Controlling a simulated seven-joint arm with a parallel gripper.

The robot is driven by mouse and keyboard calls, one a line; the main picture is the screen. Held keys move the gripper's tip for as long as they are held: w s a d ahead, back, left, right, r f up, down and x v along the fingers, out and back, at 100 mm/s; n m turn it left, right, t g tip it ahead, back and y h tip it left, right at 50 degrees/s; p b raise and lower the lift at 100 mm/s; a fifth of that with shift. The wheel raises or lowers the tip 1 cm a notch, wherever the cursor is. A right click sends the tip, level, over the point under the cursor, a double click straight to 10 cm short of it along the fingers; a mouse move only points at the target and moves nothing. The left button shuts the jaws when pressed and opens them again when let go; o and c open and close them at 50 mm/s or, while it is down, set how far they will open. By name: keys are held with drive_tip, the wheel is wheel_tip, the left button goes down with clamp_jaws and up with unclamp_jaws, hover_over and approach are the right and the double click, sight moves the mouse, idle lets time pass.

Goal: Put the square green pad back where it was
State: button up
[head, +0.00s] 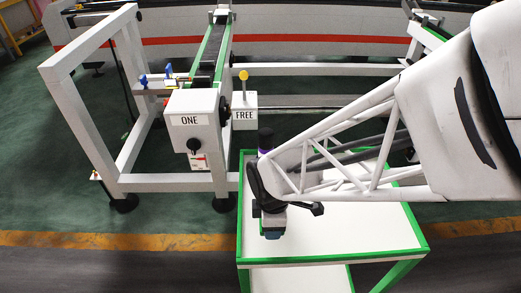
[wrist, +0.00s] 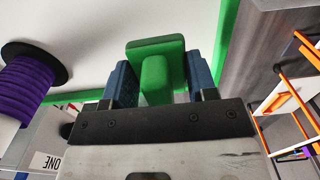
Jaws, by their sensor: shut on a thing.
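The green pad (wrist: 156,47) shows in the wrist view between the two blue fingers of my gripper (wrist: 160,84). My gripper is shut on it; a wider green end sticks out past the fingertips and a narrower green part lies between them. In the head view my gripper (head: 273,228) is over the left front part of the white table (head: 345,235) with green edges. I cannot tell whether the pad touches the tabletop.
A purple spool (wrist: 27,83) with a black flange stands left of my gripper in the wrist view. Behind the table is a white frame with boxes marked ONE (head: 190,122) and FREE (head: 244,113). The tabletop right of my gripper is clear.

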drive_tip(key=shift+w+a+f, duration=0.1)
drive_tip(key=shift+w+a, duration=0.2)
drive_tip(key=shift+w, duration=0.55)
drive_tip(key=shift+w+a+f, duration=0.1)
drive_tip(key=shift+w+a, duration=0.25)
drive_tip(key=shift+w, duration=0.45)
drive_tip(key=shift+w+a+f, duration=0.1)
drive_tip(key=shift+w+a, duration=0.2)
drive_tip(key=shift+w, duration=0.55)
drive_tip(key=shift+f, duration=1.7)
drive_tip(key=shift+f, duration=0.15)
drive_tip(key=o, duration=0.9)
wheel_tip(320, 180, up, 12)
